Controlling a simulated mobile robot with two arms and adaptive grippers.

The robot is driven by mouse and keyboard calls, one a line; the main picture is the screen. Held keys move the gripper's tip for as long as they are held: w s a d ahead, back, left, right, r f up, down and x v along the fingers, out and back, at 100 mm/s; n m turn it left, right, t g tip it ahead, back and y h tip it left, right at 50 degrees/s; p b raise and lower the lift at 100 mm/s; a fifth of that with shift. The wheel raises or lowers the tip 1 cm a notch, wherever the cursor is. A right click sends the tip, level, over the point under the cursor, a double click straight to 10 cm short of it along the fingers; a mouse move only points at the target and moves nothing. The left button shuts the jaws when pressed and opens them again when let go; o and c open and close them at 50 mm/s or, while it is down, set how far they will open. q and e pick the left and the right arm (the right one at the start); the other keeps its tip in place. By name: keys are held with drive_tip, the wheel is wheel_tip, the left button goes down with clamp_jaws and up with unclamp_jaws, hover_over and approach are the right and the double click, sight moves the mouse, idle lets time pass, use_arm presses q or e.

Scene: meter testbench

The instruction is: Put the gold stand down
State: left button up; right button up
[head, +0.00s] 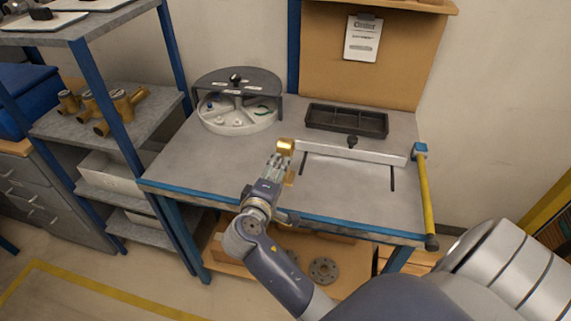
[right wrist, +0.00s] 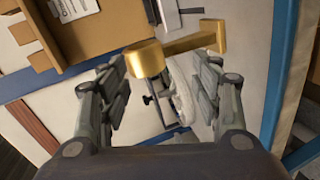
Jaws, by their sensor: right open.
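The gold stand (head: 286,146) shows as a shiny gold block at the tip of my right gripper (head: 279,163), over the front-middle of the workbench. A narrow gold part shows just right of the fingers. In the right wrist view, the stand has a round gold body (right wrist: 146,57) with a gold bar running off to the right. The right gripper's fingers (right wrist: 160,88) are spread wide, one on each side, with a gap between them and the round body. I cannot tell whether the stand rests on the bench top. My left gripper is not in view.
The workbench (head: 195,165) holds a round divided tray (head: 237,122) at the back left and a black compartment tray (head: 347,121) at the back. A light rail (head: 355,153) with a black knob crosses the right half. A shelf with brass fittings (head: 120,105) stands left.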

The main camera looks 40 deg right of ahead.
sight(283, 155)
drive_tip(key=w+d+m+p, duration=0.1)
drive_tip(key=m, duration=0.4)
drive_tip(key=w+d+m+p, duration=0.1)
drive_tip(key=w+d+m, duration=0.1)
drive_tip(key=m, duration=0.3)
drive_tip(key=w+d+m+p, duration=0.1)
drive_tip(key=d+m, duration=0.1)
drive_tip(key=m, duration=0.3)
drive_tip(key=shift+w+d+m+t+h+p, duration=0.1)
drive_tip(key=shift+w+m+t+h+p, duration=0.2)
drive_tip(key=shift+h+p, duration=0.1)
drive_tip(key=p+x, duration=0.1)
drive_tip(key=x, duration=0.2)
drive_tip(key=shift+w+f+p, duration=0.1)
drive_tip(key=shift+f+p, duration=0.1)
drive_tip(key=shift+p, duration=0.1)
drive_tip(key=shift+w+d+f, duration=0.2)
drive_tip(key=shift+w+d, duration=0.1)
clamp_jaws()
drive_tip(key=shift+r, duration=0.1)
